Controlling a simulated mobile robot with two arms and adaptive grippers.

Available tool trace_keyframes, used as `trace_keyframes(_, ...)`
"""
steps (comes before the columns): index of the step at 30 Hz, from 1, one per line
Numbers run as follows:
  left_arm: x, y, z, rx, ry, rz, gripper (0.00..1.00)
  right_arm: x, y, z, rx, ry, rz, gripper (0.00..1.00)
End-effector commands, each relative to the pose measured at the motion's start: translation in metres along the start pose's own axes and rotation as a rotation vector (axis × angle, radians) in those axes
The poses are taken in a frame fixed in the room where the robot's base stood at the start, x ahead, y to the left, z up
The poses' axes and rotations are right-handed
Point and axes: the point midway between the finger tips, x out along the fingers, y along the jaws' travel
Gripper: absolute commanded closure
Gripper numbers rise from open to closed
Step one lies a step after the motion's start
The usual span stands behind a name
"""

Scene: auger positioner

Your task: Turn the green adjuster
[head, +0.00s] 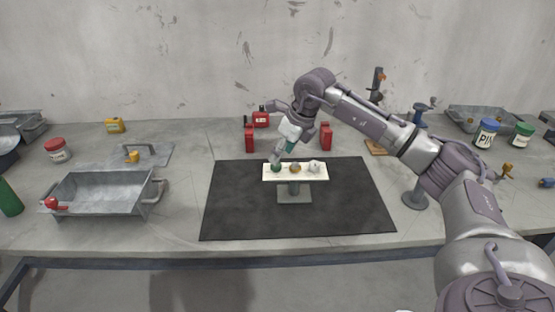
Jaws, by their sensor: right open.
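A small positioner with a pale flat top (306,176) on a grey stand (294,195) sits on the black mat (345,215). Several knobs are on its top. The green adjuster (276,168) is at the left end, a yellowish knob (295,168) is in the middle, and a whitish knob (315,167) is at the right. My right gripper (276,158) reaches down over the left end, with its fingertips at or just above the green adjuster. It is open, and I cannot tell whether it touches the adjuster. My left gripper is not in view.
A metal tray (98,178) stands at the left of the grey table. Red containers (326,136) stand behind the mat. A blue-topped post (417,150) and jars (486,133) are at the right. The front of the mat is clear.

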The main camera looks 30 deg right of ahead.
Motion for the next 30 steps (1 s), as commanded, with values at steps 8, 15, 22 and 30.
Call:
trace_keyframes(8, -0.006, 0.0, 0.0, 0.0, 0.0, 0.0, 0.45, 0.038, 0.0, 0.0, 0.0, 0.0, 0.001, 0.45)
trace_keyframes(15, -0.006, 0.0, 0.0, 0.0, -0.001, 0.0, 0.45, 0.045, 0.0, 0.0, -0.001, -0.001, 0.0, 0.45)
trace_keyframes(22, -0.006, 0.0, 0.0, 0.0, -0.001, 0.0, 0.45, 0.044, 0.0, 0.0, -0.001, -0.001, 0.0, 0.58)
trace_keyframes(30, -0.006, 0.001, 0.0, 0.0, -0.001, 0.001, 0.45, 0.044, 0.0, 0.0, -0.001, -0.001, 0.0, 1.0)
